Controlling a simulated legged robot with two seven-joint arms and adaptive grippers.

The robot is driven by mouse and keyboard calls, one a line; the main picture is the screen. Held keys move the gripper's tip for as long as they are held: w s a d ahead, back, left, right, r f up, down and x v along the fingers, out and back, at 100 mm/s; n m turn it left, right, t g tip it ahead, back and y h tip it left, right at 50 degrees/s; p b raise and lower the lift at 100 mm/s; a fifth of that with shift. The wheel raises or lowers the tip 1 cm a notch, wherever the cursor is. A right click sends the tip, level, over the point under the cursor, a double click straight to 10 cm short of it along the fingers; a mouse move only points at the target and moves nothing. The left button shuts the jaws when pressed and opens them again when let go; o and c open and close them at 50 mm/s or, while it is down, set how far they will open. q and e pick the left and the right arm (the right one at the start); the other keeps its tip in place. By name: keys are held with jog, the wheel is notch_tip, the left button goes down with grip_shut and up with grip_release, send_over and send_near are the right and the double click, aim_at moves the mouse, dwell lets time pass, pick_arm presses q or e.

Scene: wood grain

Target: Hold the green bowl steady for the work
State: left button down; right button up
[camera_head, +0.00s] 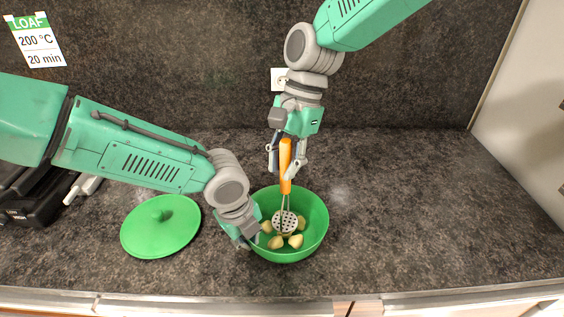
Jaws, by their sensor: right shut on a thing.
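The green bowl (318,222) stands upright on the dark counter near its front edge. Several pale yellow chunks (296,241) lie in it. My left gripper (254,240) is at the bowl's left rim; its fingers are mostly hidden by its own wrist, so I cannot tell whether it is closed on the rim. My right gripper (286,160) is above the bowl, shut on the orange handle of a masher (285,180). The masher hangs upright, with its perforated round head down inside the bowl among the chunks.
A green lid (160,228) with a knob lies on the counter left of the bowl, below my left arm. A black appliance (35,200) stands at the far left. A wall socket (279,78) and a paper note (35,40) are behind. The counter's right side is clear.

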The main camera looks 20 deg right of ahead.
aim_at(283, 187)
jog(key=shift+d, duration=0.1)
grip_shut()
jog(key=shift+f, duration=0.25)
jog(key=shift+f, duration=1.9)
jog(key=shift+s+f, duration=0.1)
jog(key=shift+f, duration=0.05)
dwell(0.5)
jog(key=shift+r, duration=1.85)
jog(key=shift+w+d+r, duration=0.1)
jog(key=shift+d+r, duration=0.05)
jog(key=shift+d, duration=0.65)
jog(key=shift+w+d+r, duration=0.1)
jog(key=shift+d+r, duration=0.05)
jog(key=shift+d, duration=0.6)
